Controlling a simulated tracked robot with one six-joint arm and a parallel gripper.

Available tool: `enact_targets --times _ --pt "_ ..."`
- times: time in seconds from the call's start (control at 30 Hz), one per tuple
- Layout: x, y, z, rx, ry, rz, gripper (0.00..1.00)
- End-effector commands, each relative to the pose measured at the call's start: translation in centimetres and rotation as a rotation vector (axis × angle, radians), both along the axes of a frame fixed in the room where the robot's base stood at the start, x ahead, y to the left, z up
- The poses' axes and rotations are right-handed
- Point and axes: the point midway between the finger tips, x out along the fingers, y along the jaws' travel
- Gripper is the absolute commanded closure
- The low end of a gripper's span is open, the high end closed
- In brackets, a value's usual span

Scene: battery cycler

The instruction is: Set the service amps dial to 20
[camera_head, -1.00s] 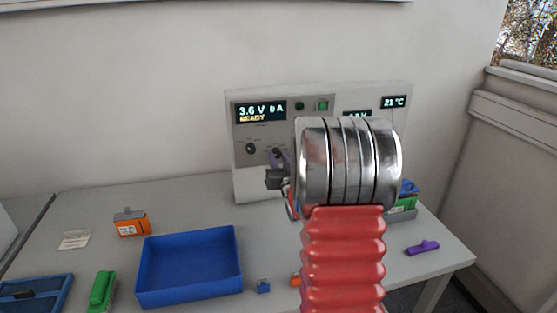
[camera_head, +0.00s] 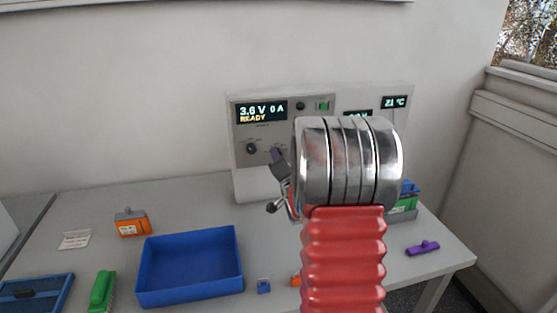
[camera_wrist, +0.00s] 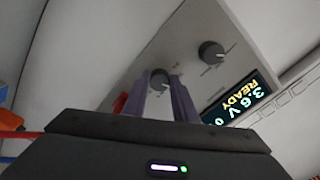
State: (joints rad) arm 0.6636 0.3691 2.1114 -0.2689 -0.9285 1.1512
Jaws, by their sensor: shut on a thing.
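The grey cycler panel (camera_head: 250,180) stands at the back of the bench, its display (camera_head: 261,111) reading "3.6 V 0 A READY". Two dark dials sit below the display; their labels are too small to read. The left dial (camera_head: 251,148) is free and also shows in the wrist view (camera_wrist: 211,53). My gripper (camera_head: 277,154) is at the right dial, which it mostly hides in the head view. In the wrist view its two purple fingers (camera_wrist: 160,88) are shut on the sides of this right dial (camera_wrist: 159,77). The dial's pointer setting cannot be read.
A blue tray (camera_head: 190,299), an orange battery (camera_head: 131,222), a green block (camera_head: 102,290) and a purple piece (camera_head: 423,248) lie on the bench. My arm covers the panel's right part. The bench's left back is mostly clear.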

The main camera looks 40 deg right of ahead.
Motion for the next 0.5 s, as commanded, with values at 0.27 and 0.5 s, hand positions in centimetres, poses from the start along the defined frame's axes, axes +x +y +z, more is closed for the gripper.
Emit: enact_targets --times 0.27,0.5 --pt "-0.12 -0.15 -0.10 0.211 -0.098 -0.004 0.97" --pt "-0.14 -0.18 -0.12 0.328 -0.154 -0.005 0.97"
